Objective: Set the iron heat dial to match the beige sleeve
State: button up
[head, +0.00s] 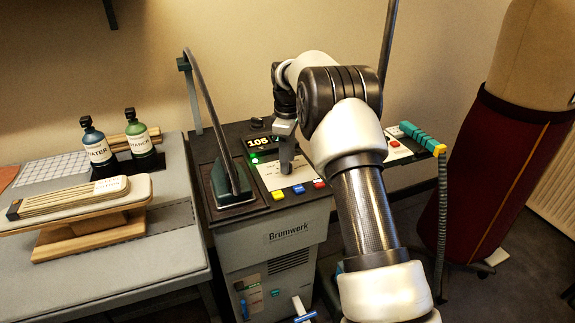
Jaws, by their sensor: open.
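The Brumwerk ironing station (268,252) stands at the centre, with a lit display (258,142) reading about 105 and a green light below it. My gripper (286,158) hangs over its pale control panel (268,178), pointing down; its jaws are open, though the gap is too small to see well. The heat dial cannot be made out; the gripper may hide it, and contact cannot be told. A folded beige striped cloth (72,198), possibly the beige sleeve, lies on the small padded sleeve board (135,190) at the left.
A dark green iron (222,184) with an arching hose stands just left of the panel. Blue, red and yellow buttons (299,190) line the panel's front. Two bottles (96,146) stand on the grey table (175,262). A dress form (513,150) stands at the right.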

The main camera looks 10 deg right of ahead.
jog(key=shift+f, duration=0.8)
jog(key=c, duration=1)
jog(key=shift+c, duration=0.2)
